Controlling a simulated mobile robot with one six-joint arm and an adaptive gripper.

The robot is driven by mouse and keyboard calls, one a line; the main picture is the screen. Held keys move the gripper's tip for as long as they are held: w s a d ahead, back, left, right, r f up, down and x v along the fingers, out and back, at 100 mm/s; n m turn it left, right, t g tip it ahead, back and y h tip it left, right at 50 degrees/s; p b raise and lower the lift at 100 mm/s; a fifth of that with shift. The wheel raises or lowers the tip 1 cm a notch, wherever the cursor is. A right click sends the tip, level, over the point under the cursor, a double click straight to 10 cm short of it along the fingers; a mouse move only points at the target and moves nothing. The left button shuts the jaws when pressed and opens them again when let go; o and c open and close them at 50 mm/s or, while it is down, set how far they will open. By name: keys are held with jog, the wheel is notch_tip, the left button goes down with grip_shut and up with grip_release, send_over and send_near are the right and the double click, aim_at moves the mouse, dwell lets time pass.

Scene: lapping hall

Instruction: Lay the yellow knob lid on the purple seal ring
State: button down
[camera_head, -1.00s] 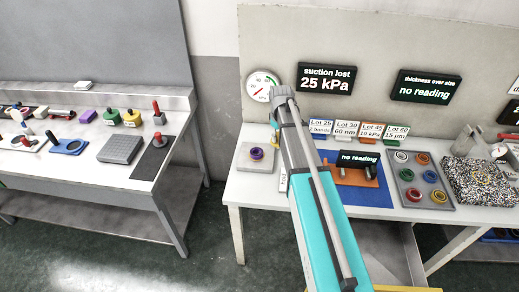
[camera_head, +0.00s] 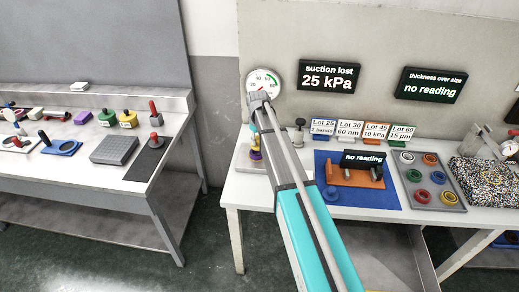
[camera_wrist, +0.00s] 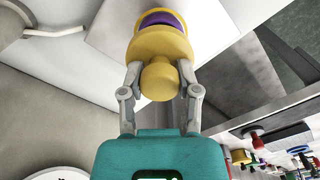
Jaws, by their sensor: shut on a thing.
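My gripper (camera_wrist: 158,78) is shut on the knob of the yellow knob lid (camera_wrist: 160,45) in the wrist view. The lid's wide part faces away from the wrist, toward the purple seal ring (camera_wrist: 162,19), which shows partly past its far edge. In the head view the yellow lid (camera_head: 253,141) is just above the purple ring (camera_head: 255,155), partly hidden by my arm. The ring is on a pale plate (camera_head: 246,163) at the left end of the right table. I cannot tell whether lid and ring touch.
A dark knobbed post (camera_head: 299,134) stands right of my arm. A blue mat (camera_head: 397,198) with an orange fixture (camera_head: 352,176) lies beyond it, then a grey tray (camera_head: 447,200) of coloured rings. A dial gauge (camera_head: 263,82) is on the wall behind.

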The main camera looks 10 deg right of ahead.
dwell(0.3)
jog(key=shift+w+a+f+b, duration=0.15)
jog(key=shift+w+f+b, duration=0.05)
jog(key=shift+f+b, duration=0.2)
jog(key=shift+w+a+f+b, duration=0.15)
jog(key=shift+f+b, duration=1.45)
jog(key=shift+f, duration=0.1)
jog(key=shift+c, duration=1.6)
grip_release()
notch_tip(320, 180, up, 12)
jog(key=p, duration=1.2)
